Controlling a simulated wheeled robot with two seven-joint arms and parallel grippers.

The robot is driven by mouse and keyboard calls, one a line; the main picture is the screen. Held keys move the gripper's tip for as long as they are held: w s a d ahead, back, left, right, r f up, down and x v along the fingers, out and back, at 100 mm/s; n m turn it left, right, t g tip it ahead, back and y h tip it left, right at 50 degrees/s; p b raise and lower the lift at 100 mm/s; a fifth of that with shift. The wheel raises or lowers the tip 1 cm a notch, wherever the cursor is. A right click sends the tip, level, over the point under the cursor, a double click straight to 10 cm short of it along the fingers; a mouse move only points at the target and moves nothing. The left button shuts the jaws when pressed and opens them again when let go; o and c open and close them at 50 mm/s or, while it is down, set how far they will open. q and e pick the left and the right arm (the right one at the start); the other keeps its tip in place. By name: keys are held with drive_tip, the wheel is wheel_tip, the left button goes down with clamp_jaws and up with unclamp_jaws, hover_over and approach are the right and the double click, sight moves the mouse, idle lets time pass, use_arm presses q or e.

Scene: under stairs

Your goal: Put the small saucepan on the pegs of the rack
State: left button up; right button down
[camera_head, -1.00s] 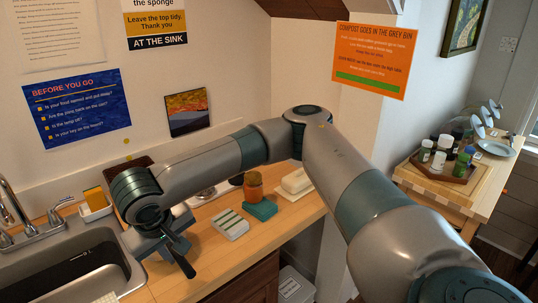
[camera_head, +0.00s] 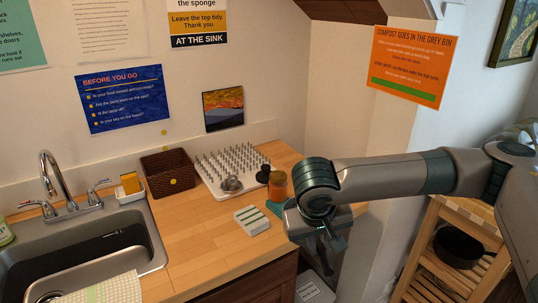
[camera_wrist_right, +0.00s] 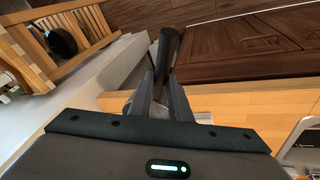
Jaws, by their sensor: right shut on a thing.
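My right gripper (camera_head: 323,250) is past the counter's front right corner. In the right wrist view my right gripper (camera_wrist_right: 163,100) is shut on a long dark handle (camera_wrist_right: 168,50), which I take to be the small saucepan's. The pan's body is mostly hidden behind the gripper. The rack (camera_head: 215,184) is a pale board with rows of upright pegs, lying at the back of the counter, left of and beyond the gripper. My left gripper is out of view.
A brown basket (camera_head: 168,173) stands left of the rack. A terracotta-coloured pot (camera_head: 277,184), a dark round item (camera_head: 263,174) and a striped block (camera_head: 251,220) are near its right front. The sink (camera_head: 90,250) is left. A wooden trolley (camera_head: 425,262) holds a black pan (camera_head: 458,247).

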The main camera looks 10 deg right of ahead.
drive_tip(key=shift+s+d, duration=0.1)
drive_tip(key=shift+d, duration=0.15)
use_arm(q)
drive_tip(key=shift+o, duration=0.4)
